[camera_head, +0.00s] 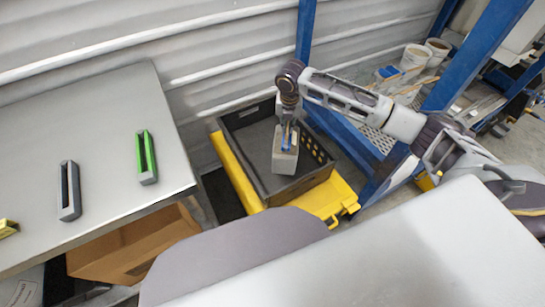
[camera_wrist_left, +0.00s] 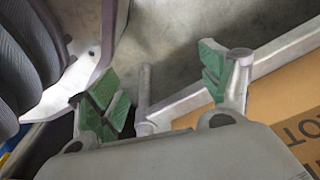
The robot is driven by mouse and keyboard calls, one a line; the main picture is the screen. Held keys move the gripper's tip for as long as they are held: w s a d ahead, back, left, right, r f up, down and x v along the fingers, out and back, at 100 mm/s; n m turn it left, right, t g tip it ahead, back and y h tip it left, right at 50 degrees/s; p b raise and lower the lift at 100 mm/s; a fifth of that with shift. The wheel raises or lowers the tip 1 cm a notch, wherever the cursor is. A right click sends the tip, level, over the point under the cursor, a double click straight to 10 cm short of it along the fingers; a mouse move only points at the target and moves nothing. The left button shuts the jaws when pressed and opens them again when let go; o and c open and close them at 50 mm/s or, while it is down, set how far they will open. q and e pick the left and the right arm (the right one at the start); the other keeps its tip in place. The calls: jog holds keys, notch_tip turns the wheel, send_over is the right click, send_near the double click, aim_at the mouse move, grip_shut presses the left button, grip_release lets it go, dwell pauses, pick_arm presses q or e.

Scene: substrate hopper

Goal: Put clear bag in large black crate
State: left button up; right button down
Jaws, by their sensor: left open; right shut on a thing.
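The clear bag (camera_head: 285,160) looks like a grey, translucent block with a brownish top. My right gripper (camera_head: 288,130) is shut on the top of it, pointing down. The bag hangs upright over the inside of the large black crate (camera_head: 304,185). I cannot tell whether its base touches the crate floor. The crate has perforated walls and sits on a yellow frame or cart. My left gripper (camera_wrist_left: 160,88) shows in the left wrist view, open and empty, with green finger pads. It is not visible in the head view.
A grey metal table (camera_head: 100,150) at left carries a green holder (camera_head: 146,158) and a grey holder (camera_head: 69,190). An open cardboard box (camera_head: 130,248) is below its edge. A blue rack post (camera_head: 305,35) stands behind the crate, with white buckets (camera_head: 414,60) farther back.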

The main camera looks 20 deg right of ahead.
pick_arm(q)
jog(key=shift+w+d+r+b, duration=0.2)
jog(key=shift+w+r+b, duration=0.15)
jog(key=shift+w+b, duration=0.25)
pick_arm(e)
jog(key=shift+w+d+f+n, duration=0.2)
jog(key=shift+w+n, duration=0.05)
jog(key=shift+n, duration=0.4)
jog(key=shift+w+d+f+n, duration=0.15)
jog(key=shift+w+n, duration=0.05)
jog(key=shift+n, duration=0.45)
pick_arm(q)
jog(key=shift+r, duration=0.1)
pick_arm(e)
jog(key=shift+f, duration=0.1)
jog(key=shift+f+b, duration=0.4)
jog(key=shift+f, duration=2.2)
pick_arm(q)
jog(key=r, duration=0.1)
jog(key=w+d+r, duration=0.1)
jog(key=r, duration=0.1)
jog(key=shift+w+d+r, duration=0.15)
jog(key=shift+d, duration=0.1)
pick_arm(e)
jog(key=shift+f, duration=0.2)
